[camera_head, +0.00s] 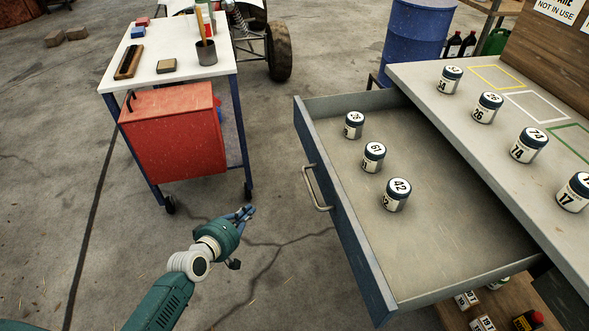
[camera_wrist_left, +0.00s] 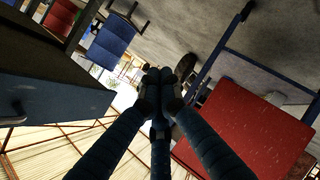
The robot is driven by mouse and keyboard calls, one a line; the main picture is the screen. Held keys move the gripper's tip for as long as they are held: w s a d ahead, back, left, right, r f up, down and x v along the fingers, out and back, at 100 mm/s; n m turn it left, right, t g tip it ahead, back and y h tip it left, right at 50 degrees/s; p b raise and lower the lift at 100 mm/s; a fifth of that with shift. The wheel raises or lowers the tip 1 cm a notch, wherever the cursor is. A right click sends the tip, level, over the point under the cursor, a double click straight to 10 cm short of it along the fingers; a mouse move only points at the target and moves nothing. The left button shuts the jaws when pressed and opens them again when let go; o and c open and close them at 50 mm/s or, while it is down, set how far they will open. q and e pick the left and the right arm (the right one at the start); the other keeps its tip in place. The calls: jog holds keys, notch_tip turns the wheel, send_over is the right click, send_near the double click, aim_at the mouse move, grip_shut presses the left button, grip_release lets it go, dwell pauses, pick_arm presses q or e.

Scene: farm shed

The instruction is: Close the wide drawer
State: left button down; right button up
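The wide drawer (camera_head: 440,235) is pulled far out of the workbench on the right in the head view. Its blue-grey front (camera_head: 340,215) faces left and carries a metal bar handle (camera_head: 317,188). Three numbered jars stand upright inside, among them the jar marked 42 (camera_head: 396,195). My left gripper (camera_head: 246,212) is left of the drawer front, apart from the handle, with its fingers together and nothing seen between them. In the left wrist view its fingers (camera_wrist_left: 160,78) meet near the centre, and the handle (camera_wrist_left: 12,119) shows at the left edge. My right gripper is out of view.
The workbench top (camera_head: 420,75) holds several numbered jars and coloured outlines. A white-topped cart (camera_head: 185,70) with a red cabinet (camera_head: 172,130) stands at left. A blue barrel (camera_head: 412,45) stands behind the drawer. Bare concrete floor lies between cart and drawer.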

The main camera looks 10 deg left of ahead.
pick_arm(q)
jog(key=w+d+r+n+t+h+b, duration=0.1)
jog(key=w+d+r+t+h+b, duration=0.15)
jog(key=r, duration=0.55)
jog(key=w+d+r+n+t+h+b, duration=0.1)
jog(key=w+d+r+n+b, duration=0.15)
jog(key=r, duration=0.55)
jog(key=shift+m, duration=0.35)
jog(key=shift+s+d+b+x, duration=0.2)
jog(key=shift+d+x, duration=0.2)
jog(key=shift+x, duration=1.55)
jog(key=shift+s+d+b+x, duration=0.2)
jog(key=shift+d+x, duration=0.2)
jog(key=shift+x, duration=1.55)
jog(key=shift+s+d+b+x, duration=0.15)
jog(key=shift+d+x, duration=0.25)
jog(key=shift+x, duration=1.55)
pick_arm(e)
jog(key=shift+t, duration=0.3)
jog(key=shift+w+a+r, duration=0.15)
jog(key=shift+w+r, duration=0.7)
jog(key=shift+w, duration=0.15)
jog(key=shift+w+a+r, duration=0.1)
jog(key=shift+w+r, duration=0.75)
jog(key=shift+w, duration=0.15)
pick_arm(q)
jog(key=shift+d+f, duration=0.1)
